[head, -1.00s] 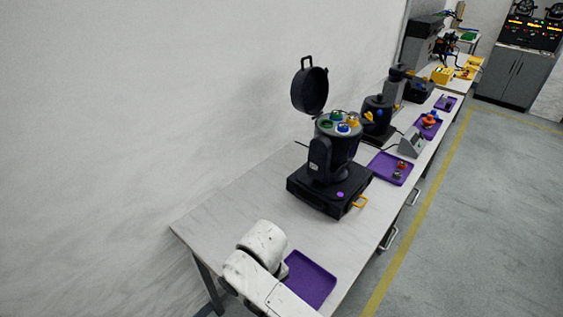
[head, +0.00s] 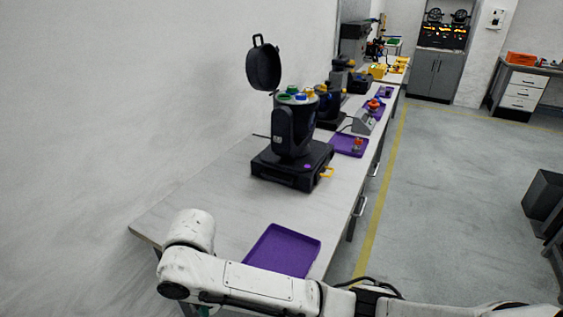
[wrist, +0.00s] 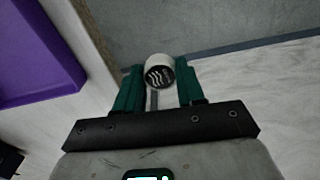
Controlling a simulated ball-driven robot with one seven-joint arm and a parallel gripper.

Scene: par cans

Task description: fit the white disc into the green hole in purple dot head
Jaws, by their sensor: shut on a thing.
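The purple dot head (head: 293,128) is a black lamp head on a black base with a purple dot (head: 307,166), standing on the bench. Its round lid (head: 264,68) is hinged up. Green, blue and yellow spots show on its top, including a green one (head: 281,97); I cannot tell which is an empty hole. In the wrist view my gripper (wrist: 161,88) has its green fingers shut on the white disc (wrist: 157,62), a white-rimmed piece with a dark, wavy-marked face. In the head view the disc is hidden, and my arm crosses the bottom, well in front of the head.
An empty purple tray (head: 283,250) lies on the near bench. Another purple tray (head: 349,146) with small parts lies beyond the head. More lamp heads (head: 328,104) stand farther along. A wall rises left; the floor (head: 450,200) at right is open.

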